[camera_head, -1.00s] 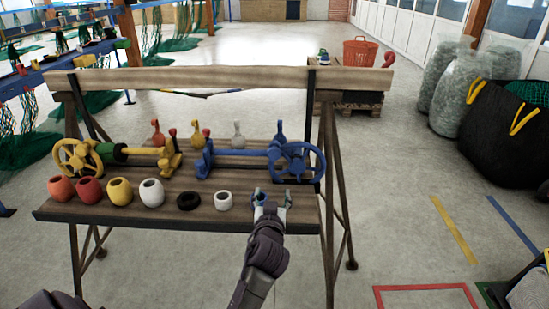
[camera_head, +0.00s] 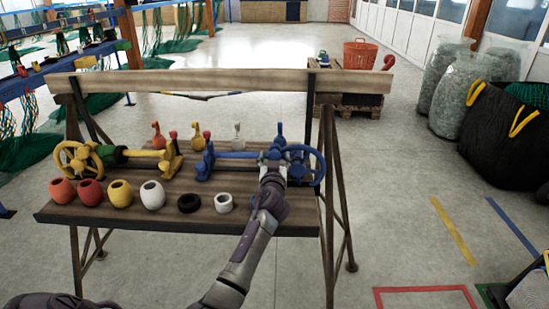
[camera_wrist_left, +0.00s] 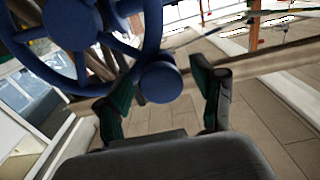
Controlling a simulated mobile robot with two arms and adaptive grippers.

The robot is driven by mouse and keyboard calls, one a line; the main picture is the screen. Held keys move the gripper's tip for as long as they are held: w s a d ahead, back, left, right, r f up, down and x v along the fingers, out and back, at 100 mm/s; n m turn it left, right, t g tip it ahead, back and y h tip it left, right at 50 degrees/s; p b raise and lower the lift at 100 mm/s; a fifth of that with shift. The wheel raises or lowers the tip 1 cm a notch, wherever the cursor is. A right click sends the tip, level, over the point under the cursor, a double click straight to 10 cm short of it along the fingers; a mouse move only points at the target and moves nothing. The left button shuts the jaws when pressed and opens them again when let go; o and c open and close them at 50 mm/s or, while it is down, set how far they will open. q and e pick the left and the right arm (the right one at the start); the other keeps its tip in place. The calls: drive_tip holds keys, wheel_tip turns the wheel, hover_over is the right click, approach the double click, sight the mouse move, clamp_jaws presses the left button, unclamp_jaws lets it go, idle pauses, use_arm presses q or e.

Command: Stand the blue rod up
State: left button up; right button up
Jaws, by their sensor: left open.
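The blue rod (camera_head: 237,155) lies along the wooden bench, with a blue foot (camera_head: 204,163) at its left and a blue handwheel (camera_head: 318,165) at its right. My left gripper (camera_head: 272,162) is open at the rod's right part, just left of the wheel. In the left wrist view, a round blue end (camera_wrist_left: 158,80) sits between the open fingers of the left gripper (camera_wrist_left: 165,92), and the wheel (camera_wrist_left: 75,20) fills the upper left. Contact with the fingers cannot be told. My right gripper is not in view.
A yellow and green rod (camera_head: 128,153) with a yellow wheel lies left on the bench (camera_head: 250,230). Red, yellow and white hooked weights stand behind. A wooden beam (camera_head: 220,82) spans the back.

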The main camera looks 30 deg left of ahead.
use_arm(q)
drive_tip(key=shift+w+a, duration=0.1)
drive_tip(key=shift+w, duration=0.1)
clamp_jaws()
idle(0.3)
drive_tip(key=shift+r, duration=0.1)
